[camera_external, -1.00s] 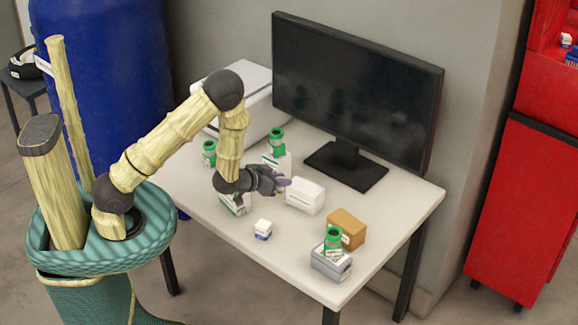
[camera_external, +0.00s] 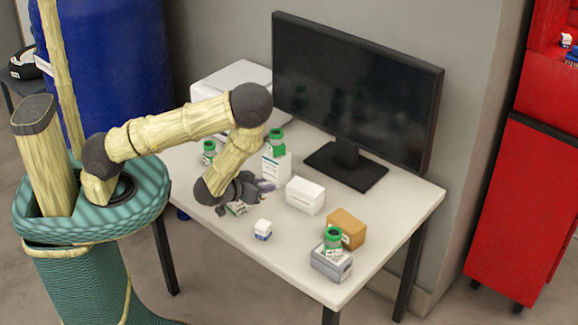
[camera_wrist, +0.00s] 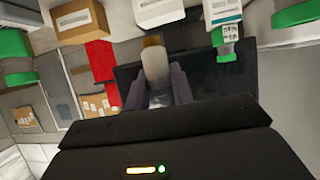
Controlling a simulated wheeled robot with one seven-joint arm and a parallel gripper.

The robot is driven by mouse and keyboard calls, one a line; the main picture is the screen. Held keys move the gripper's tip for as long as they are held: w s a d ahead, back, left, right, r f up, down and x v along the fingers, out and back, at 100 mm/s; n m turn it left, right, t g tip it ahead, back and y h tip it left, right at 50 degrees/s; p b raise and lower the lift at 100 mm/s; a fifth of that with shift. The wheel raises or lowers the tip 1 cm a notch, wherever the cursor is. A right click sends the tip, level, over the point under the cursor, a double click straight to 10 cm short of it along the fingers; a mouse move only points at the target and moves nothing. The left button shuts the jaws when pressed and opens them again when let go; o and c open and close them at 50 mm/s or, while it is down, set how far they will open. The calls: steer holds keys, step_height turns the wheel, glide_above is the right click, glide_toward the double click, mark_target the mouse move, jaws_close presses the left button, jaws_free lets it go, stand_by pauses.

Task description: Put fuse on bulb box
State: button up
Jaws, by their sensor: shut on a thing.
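In the wrist view my gripper (camera_wrist: 158,84) is shut on a small pale cylinder with an orange-brown end, which looks like the fuse (camera_wrist: 155,60). In the external view the fuse cannot be made out clearly. Which box is the bulb box I cannot tell. A plain white box (camera_external: 305,195) stands just right of the gripper, a brown box (camera_external: 346,229) further right, and a tall white labelled box (camera_external: 277,167) behind it.
Green jars stand on the tall white box (camera_external: 276,142) and on a grey box (camera_external: 331,265) at the front right. Another green jar (camera_external: 209,151) is at the left. A small white-and-blue box (camera_external: 263,230) is near the front edge. A monitor (camera_external: 350,90) stands at the back.

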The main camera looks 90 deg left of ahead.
steer(key=shift+s+d, duration=0.1)
stand_by(0.3)
steer(key=shift+f, duration=2.8)
steer(key=p, duration=0.1)
glide_above(263, 224)
steer(key=shift+f, duration=2.1)
steer(key=shift+f, duration=0.2)
steer(key=o, duration=1)
steer(key=shift+c, duration=0.2)
steer(key=shift+r, duration=0.1)
